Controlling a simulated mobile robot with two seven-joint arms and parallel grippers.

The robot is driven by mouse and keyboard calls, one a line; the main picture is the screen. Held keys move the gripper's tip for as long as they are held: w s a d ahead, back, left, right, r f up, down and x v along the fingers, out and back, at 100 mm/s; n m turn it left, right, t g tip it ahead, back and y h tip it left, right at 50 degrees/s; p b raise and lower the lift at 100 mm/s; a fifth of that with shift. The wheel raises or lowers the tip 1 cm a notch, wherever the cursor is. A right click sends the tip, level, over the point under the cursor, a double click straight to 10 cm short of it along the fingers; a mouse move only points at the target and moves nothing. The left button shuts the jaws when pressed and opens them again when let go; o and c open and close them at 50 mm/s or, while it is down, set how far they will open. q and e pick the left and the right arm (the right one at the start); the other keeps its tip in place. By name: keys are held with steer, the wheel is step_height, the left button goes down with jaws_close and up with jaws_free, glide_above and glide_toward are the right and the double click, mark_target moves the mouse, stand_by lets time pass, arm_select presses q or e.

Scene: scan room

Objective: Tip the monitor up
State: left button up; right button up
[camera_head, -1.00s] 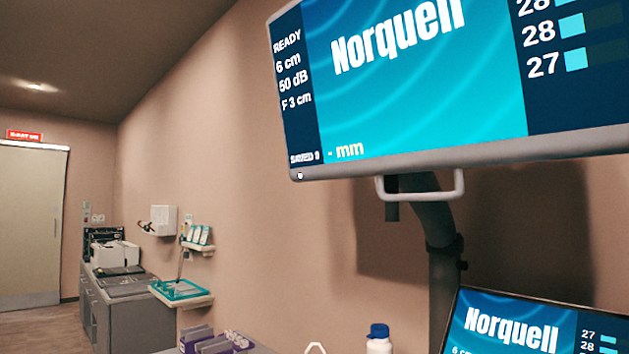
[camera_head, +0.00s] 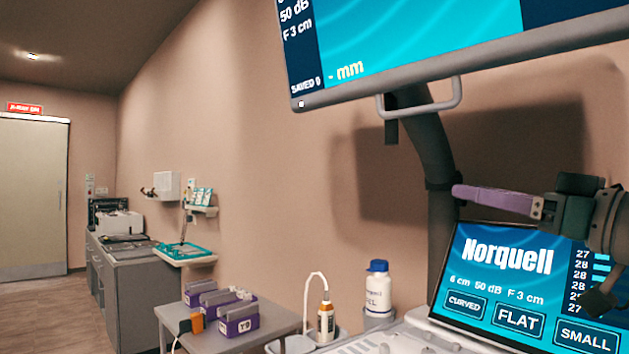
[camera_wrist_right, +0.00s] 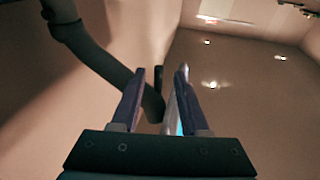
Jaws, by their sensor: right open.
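A pale loop handle (camera_head: 420,105) hangs under that frame. Its dark support arm (camera_head: 432,150) rises behind it. My right gripper (camera_head: 460,191), with purple fingers, comes in from the right, below the handle and apart from it. In the right wrist view the gripper (camera_wrist_right: 161,72) is open; the dark support arm (camera_wrist_right: 100,65) and a pale edge with a cyan sliver (camera_wrist_right: 175,125) show beyond its fingers. My left gripper is not visible.
A lower touch panel (camera_head: 510,290) stands below my right gripper. A white-and-blue bottle (camera_head: 377,290) and a probe (camera_head: 326,318) stand left of it. A grey cart top (camera_head: 245,335) holds purple boxes. The air left of the handle is clear.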

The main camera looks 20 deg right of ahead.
mark_target(421, 108)
step_height(421, 108, up, 8)
steer(key=s+n+t+y, duration=0.1)
steer(key=n+y, duration=0.2)
steer(key=y, duration=0.2)
steer(key=p+x, duration=0.1)
steer(key=x, duration=0.1)
steer(key=p+x, duration=0.1)
steer(key=x, duration=0.2)
steer(key=p+x, duration=0.1)
steer(key=x, duration=0.2)
steer(key=shift+a+r, duration=0.3)
steer(key=shift+r, duration=0.2)
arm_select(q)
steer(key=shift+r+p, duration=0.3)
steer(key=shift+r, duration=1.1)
arm_select(e)
steer(key=shift+w+a, duration=0.3)
steer(key=shift+w, duration=0.25)
steer(key=shift+c, duration=1.4)
jaws_close()
